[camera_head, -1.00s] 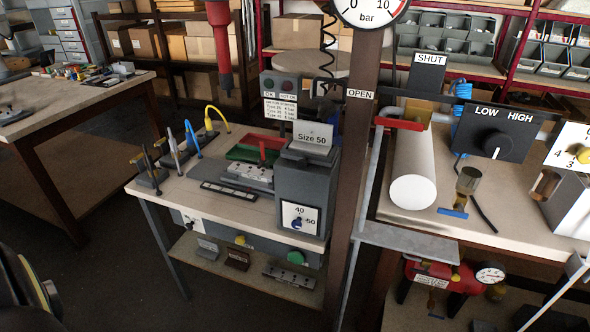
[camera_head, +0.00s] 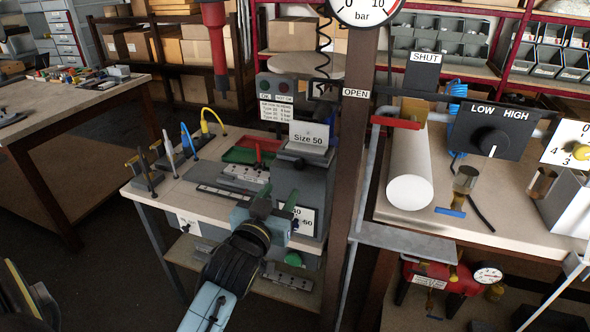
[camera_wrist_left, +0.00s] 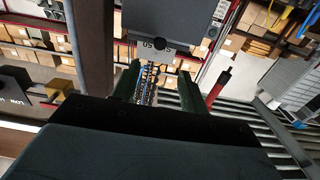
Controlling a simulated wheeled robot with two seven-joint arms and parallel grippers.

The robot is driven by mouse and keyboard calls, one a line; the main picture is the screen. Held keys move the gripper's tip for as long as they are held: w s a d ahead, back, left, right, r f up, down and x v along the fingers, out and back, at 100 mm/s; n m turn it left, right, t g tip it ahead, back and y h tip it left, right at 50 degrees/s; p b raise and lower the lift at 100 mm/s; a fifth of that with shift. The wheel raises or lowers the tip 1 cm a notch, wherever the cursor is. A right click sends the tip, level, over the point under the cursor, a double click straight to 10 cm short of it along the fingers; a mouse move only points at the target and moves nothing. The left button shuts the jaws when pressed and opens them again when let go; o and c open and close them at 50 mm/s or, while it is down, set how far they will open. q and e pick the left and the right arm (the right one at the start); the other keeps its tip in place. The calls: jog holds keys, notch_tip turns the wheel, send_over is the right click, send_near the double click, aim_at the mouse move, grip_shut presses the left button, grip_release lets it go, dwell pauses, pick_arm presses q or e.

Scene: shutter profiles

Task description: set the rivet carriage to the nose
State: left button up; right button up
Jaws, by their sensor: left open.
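I cannot tell for sure which part is the rivet carriage. In the left wrist view the open gripper (camera_wrist_left: 158,88) has a finger either side, with a grey panel with numbers beyond. My right gripper is not in view.
A brown post (camera_head: 352,170) stands close right of the machine. A white cylinder (camera_head: 410,170) lies on the right bench.

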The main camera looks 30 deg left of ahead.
aim_at(297, 166)
pick_arm(q)
jog(key=x, duration=1)
jog(key=shift+w, duration=0.25)
grip_shut()
